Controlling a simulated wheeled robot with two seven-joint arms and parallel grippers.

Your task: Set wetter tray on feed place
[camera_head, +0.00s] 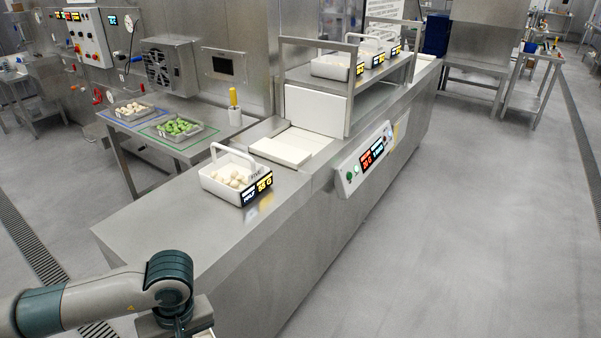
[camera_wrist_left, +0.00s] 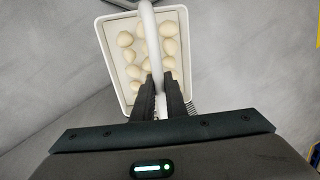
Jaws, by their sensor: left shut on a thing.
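My left gripper (camera_wrist_left: 159,82) is shut on the white handle (camera_wrist_left: 150,35) of a white tray (camera_wrist_left: 112,45) with several pale round pasta pieces in it. In the head view my left arm comes in at the lower left; its gripper (camera_head: 180,326) is cut off by the bottom edge and only a white sliver of the held tray (camera_head: 206,333) shows. The held tray hangs over the floor in the wrist view. Another white handled tray (camera_head: 213,186) of pale pieces stands on the steel counter, with a lit display on its side. I cannot tell which spot is the feed place. My right gripper is not in view.
The steel counter (camera_head: 160,225) has bare room left of the standing tray. White plates (camera_head: 283,150) and a shelf (camera_head: 375,75) with more white trays lie beyond. A side table holds trays of pale (camera_head: 131,108) and green pieces (camera_head: 178,126) on coloured outlines.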

